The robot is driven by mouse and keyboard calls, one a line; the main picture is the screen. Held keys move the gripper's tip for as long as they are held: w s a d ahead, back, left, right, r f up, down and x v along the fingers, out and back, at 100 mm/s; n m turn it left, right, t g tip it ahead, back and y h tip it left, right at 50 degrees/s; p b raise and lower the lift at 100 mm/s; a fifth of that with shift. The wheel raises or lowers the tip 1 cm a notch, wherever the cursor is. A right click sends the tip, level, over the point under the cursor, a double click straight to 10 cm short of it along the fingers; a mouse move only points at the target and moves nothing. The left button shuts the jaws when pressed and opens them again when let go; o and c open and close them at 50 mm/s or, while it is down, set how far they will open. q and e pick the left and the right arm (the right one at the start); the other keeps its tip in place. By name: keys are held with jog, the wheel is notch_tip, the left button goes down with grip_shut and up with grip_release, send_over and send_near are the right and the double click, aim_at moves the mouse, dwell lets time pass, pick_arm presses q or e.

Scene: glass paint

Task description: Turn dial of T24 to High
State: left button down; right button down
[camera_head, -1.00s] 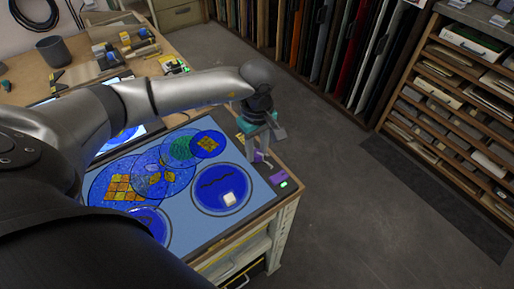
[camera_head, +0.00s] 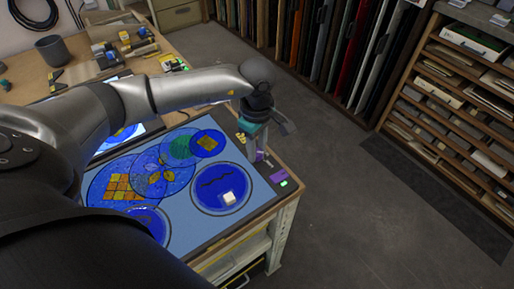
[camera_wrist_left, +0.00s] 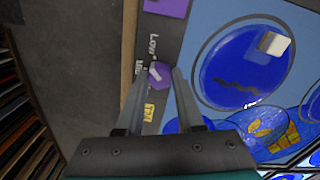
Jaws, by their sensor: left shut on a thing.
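The dial (camera_wrist_left: 158,76) is a small purple knob with a pale mark, on the dark edge strip of the light table (camera_wrist_left: 190,45). In the left wrist view a "Low" label and a partly hidden second label stand beside it, and a yellow T24 tag (camera_wrist_left: 149,110) is near it. I read no "High" label. My left gripper (camera_wrist_left: 160,73) is shut on the dial, one finger on either side. In the head view my left gripper (camera_head: 259,154) points down at the panel's right edge and mostly hides the dial. My right gripper is not in view.
Blue painted glass discs (camera_head: 221,188) lie on the lit panel, one with a white block (camera_head: 229,197) on it. A purple plate (camera_head: 278,177) with a green light (camera_head: 284,184) is near the table corner. Shelving (camera_head: 455,110) stands right; open floor lies between.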

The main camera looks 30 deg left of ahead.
aim_at(257, 152)
pick_arm(q)
jog(key=n, duration=0.5)
jog(key=shift+n, duration=0.3)
jog(key=n, duration=0.5)
jog(key=shift+n, duration=0.3)
jog(key=n, duration=0.4)
jog(key=n+p, duration=0.1)
jog(key=n, duration=0.4)
jog(key=shift+n+p, duration=0.3)
jog(key=c, duration=0.5)
grip_release()
jog(key=shift+c, duration=0.2)
notch_tip(257, 152, up, 15)
jog(key=p, duration=0.1)
jog(key=shift+r, duration=0.15)
